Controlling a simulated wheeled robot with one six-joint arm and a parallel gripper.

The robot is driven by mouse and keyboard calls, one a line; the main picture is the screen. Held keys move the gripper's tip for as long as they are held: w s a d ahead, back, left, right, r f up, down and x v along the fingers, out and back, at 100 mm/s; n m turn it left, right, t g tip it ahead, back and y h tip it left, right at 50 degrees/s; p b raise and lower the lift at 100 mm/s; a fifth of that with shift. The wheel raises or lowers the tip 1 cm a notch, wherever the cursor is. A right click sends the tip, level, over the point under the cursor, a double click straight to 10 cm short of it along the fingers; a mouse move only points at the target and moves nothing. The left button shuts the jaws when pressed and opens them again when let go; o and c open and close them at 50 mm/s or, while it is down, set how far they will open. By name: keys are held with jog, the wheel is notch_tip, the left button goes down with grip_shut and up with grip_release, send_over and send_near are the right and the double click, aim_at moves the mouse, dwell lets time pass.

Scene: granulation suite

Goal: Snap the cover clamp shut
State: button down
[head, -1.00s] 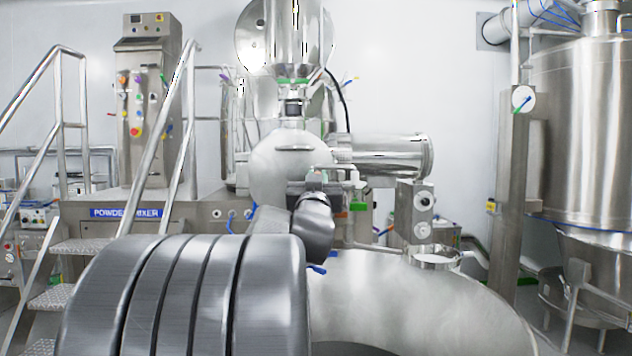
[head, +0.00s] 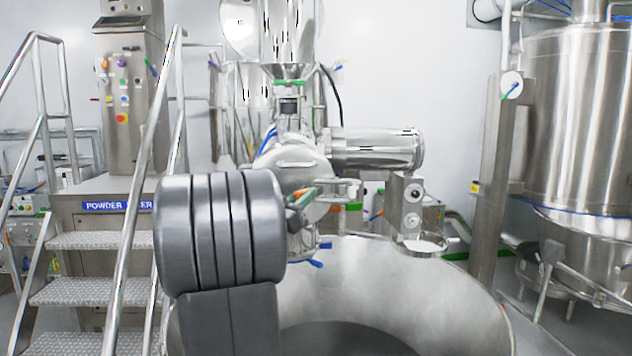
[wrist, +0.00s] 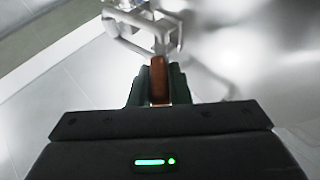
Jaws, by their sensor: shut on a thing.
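The cover clamp shows in the wrist view as a bent metal linkage (wrist: 145,28) with an orange-brown handle (wrist: 158,80). My gripper (wrist: 159,88) is shut on that handle, its two dark fingers on either side of it. In the head view, the orange handle (head: 303,191) shows just right of my grey arm, in front of the round steel cover (head: 292,160). My arm hides part of the cover and most of my gripper there. I cannot tell how far the clamp is closed.
A large steel vessel (head: 420,290) curves below and right of the clamp. A horizontal steel cylinder (head: 375,149) sticks out above right. Stairs with handrails (head: 92,290) stand at left beside the powder mixer cabinet (head: 128,95). A tall tank (head: 580,120) stands at right.

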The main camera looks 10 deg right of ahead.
jog(key=shift+w+a+r+m+g+h+p, duration=0.15)
jog(key=shift+w+m+g+h+p, duration=0.25)
jog(key=shift+m+g+h, duration=0.6)
jog(key=shift+w+a+f+m+g+h+p, duration=0.1)
jog(key=shift+w+a+m+g+h+p, duration=0.3)
jog(key=shift+g, duration=1.05)
jog(key=shift+w+a+r+m+g+h+p, duration=0.1)
jog(key=shift+w+m+g+h+p, duration=0.15)
jog(key=shift+m+g+h+p, duration=0.7)
jog(key=shift+g+b, duration=0.4)
jog(key=shift+g, duration=0.1)
jog(key=c, duration=1.4)
grip_release()
jog(key=shift+o, duration=0.2)
jog(key=shift+y, duration=0.25)
jog(key=shift+a+f, duration=0.15)
jog(key=shift+f, duration=0.1)
jog(key=b+v, duration=0.4)
jog(key=v, duration=0.9)
jog(key=shift+a, duration=0.15)
